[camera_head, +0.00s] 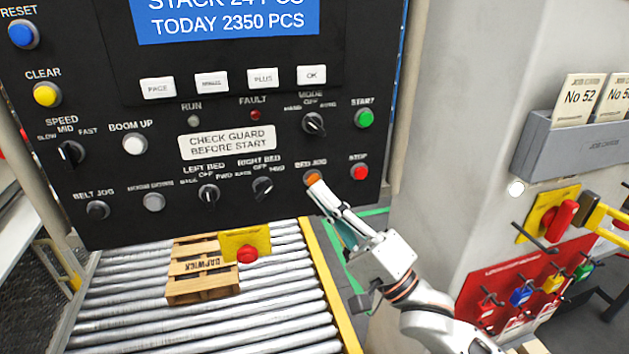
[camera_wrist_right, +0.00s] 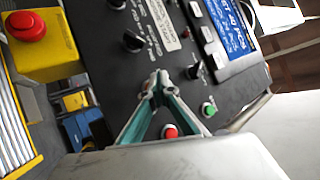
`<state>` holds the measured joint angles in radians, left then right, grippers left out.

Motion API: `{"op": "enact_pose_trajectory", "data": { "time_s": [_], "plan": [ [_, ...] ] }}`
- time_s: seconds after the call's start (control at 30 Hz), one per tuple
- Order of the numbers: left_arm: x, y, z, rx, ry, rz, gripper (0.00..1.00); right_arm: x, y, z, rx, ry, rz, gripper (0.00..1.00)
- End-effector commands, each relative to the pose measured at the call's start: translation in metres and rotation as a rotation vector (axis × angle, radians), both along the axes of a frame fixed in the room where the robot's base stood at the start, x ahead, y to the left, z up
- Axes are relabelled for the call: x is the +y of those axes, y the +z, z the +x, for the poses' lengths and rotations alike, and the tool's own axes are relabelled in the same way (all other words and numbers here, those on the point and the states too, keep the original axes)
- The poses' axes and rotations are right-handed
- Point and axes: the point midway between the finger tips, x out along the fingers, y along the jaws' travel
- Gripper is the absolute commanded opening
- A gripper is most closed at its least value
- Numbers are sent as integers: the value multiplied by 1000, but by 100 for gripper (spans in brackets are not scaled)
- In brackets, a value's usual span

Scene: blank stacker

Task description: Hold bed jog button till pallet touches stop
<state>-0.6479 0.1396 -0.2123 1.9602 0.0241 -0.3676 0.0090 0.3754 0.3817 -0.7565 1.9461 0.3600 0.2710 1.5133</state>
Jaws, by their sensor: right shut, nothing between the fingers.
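The orange bed jog button (camera_head: 313,177) sits on the black control panel, under the "BED JOG" label. My right gripper (camera_head: 315,187) is shut and empty, with its fingertips at the button's lower edge. Whether they press it in, I cannot tell. The wooden pallet (camera_head: 195,283) lies on the roller bed (camera_head: 275,303) below the panel. Its far end is partly hidden, and I cannot make out the pallet's stop. My left gripper is not in view.
A red stop button (camera_head: 359,172) and a green start button (camera_head: 364,118) sit right of the jog button. A yellow box with a red mushroom button (camera_head: 247,254) hangs below the panel. A grey pillar with a card holder (camera_head: 565,140) and red lock board (camera_head: 530,290) stands right.

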Motion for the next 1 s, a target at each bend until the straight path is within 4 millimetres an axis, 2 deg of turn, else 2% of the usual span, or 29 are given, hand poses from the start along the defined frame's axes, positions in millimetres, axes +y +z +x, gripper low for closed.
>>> {"op": "enact_pose_trajectory", "data": {
  "time_s": [1.0],
  "plan": [
    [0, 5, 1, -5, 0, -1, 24, 3, 0, 8, 0, 0, 0, 0]
  ]
}}
